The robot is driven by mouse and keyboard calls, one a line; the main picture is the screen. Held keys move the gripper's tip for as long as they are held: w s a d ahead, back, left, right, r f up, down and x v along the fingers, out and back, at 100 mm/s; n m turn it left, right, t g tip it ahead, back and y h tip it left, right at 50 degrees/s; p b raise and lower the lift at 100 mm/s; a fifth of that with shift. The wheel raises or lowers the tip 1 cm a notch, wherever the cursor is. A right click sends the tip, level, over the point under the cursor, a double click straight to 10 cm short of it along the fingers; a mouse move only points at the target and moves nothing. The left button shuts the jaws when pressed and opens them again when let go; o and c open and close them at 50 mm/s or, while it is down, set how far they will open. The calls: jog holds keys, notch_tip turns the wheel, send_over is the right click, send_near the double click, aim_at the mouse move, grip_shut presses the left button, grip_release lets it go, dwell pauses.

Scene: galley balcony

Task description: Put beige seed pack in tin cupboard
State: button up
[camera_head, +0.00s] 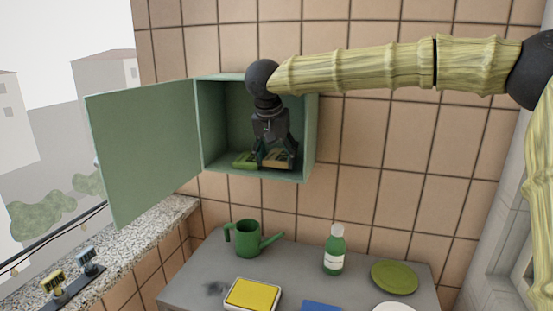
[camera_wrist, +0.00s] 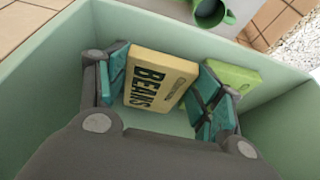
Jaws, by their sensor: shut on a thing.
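The beige seed pack (camera_wrist: 160,80), marked "BEANS", lies between my gripper's teal fingers in the wrist view. My gripper (camera_head: 272,157) is shut on it inside the green tin cupboard (camera_head: 311,140). The pack (camera_head: 279,159) is low in the cupboard, close to its floor; I cannot tell whether it touches. The cupboard door (camera_head: 147,155) stands open to the left. A green pack (camera_wrist: 232,76) lies in the cupboard beside the beige one, and also shows in the head view (camera_head: 244,160).
Below is a grey counter (camera_head: 210,262) with a green watering can (camera_head: 248,240), a green bottle (camera_head: 334,252), a yellow-topped box (camera_head: 252,295) and a green plate (camera_head: 394,277). A granite ledge (camera_head: 150,232) runs at the left. The cupboard's side walls stand close around my gripper.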

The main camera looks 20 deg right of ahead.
jog(key=shift+s+f, duration=0.1)
jog(key=shift+f, duration=0.6)
jog(key=o, duration=1.1)
jog(key=shift+f, duration=0.1)
jog(key=v, duration=0.7)
jog(key=shift+s+r+b, duration=0.2)
jog(key=shift+r+b, duration=0.1)
jog(key=shift+b, duration=0.15)
jog(key=shift+a, duration=0.15)
